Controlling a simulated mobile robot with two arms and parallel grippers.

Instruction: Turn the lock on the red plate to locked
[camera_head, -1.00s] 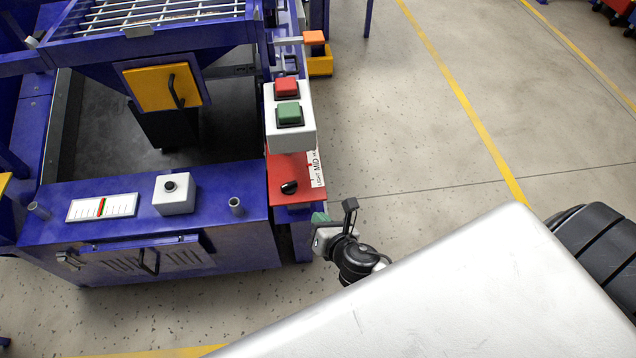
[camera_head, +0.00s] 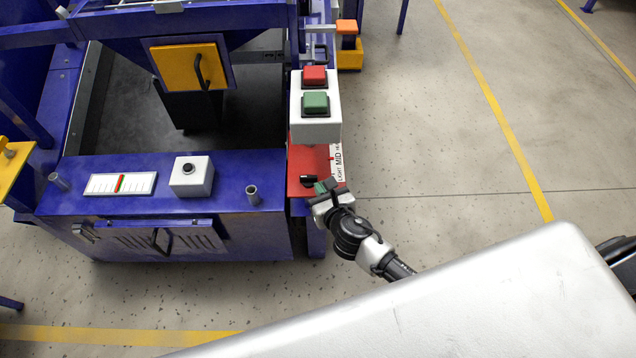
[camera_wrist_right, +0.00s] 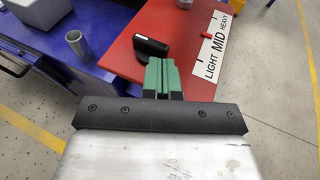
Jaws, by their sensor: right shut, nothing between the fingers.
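The red plate (camera_head: 318,158) is on the right side of the blue machine; it also shows in the wrist view (camera_wrist_right: 181,22). A black knob (camera_head: 307,180) sits on it, seen in the wrist view as a black lever-like piece (camera_wrist_right: 150,45). No other lock is visible on the plate. My right gripper (camera_head: 326,187) is at the plate's near edge, close to the knob. Its green fingers (camera_wrist_right: 163,75) are shut and empty, just short of the knob in the wrist view; contact cannot be told. My left gripper is not in view.
A white label strip (camera_wrist_right: 217,46) reading LIGHT, MID, HEAVY lies along the plate's right edge, with a red pointer at MID. A button box (camera_head: 316,130) with red and green buttons stands behind. A grey tube (camera_head: 252,195) rises left of the plate. Floor at right is clear.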

